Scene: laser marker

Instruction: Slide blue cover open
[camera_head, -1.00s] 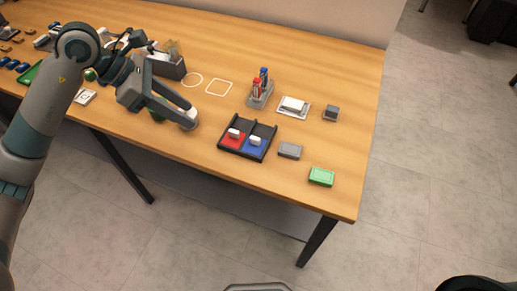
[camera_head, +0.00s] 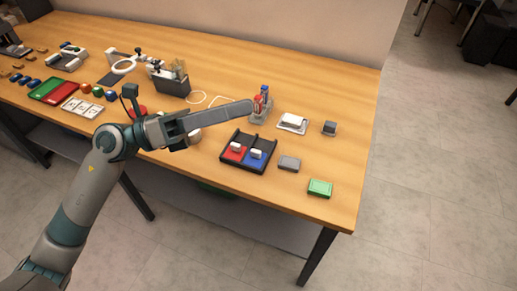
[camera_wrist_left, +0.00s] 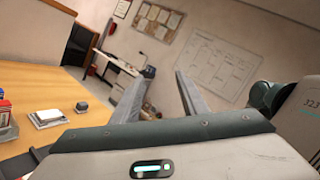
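The blue cover (camera_head: 254,160) lies in the right half of a black two-lane tray (camera_head: 263,134), with a small white block on it. The red cover (camera_head: 234,154) lies in the left half, also with a white block. The head view shows the blue cover near the tray's front end, with dark empty lane behind it. My left gripper (camera_head: 247,106) is above the table, behind and left of the tray, pointing right and touching neither cover. In the left wrist view its two fingers (camera_wrist_left: 160,85) stand apart with nothing between them. My right gripper is not in view.
A holder with red and blue markers (camera_head: 260,108) stands behind the tray, close to my fingertips in the picture. A grey block (camera_head: 289,164) and green box (camera_head: 320,188) lie right of the tray. A white block on a plate (camera_head: 293,122) and grey cube (camera_head: 329,128) are behind.

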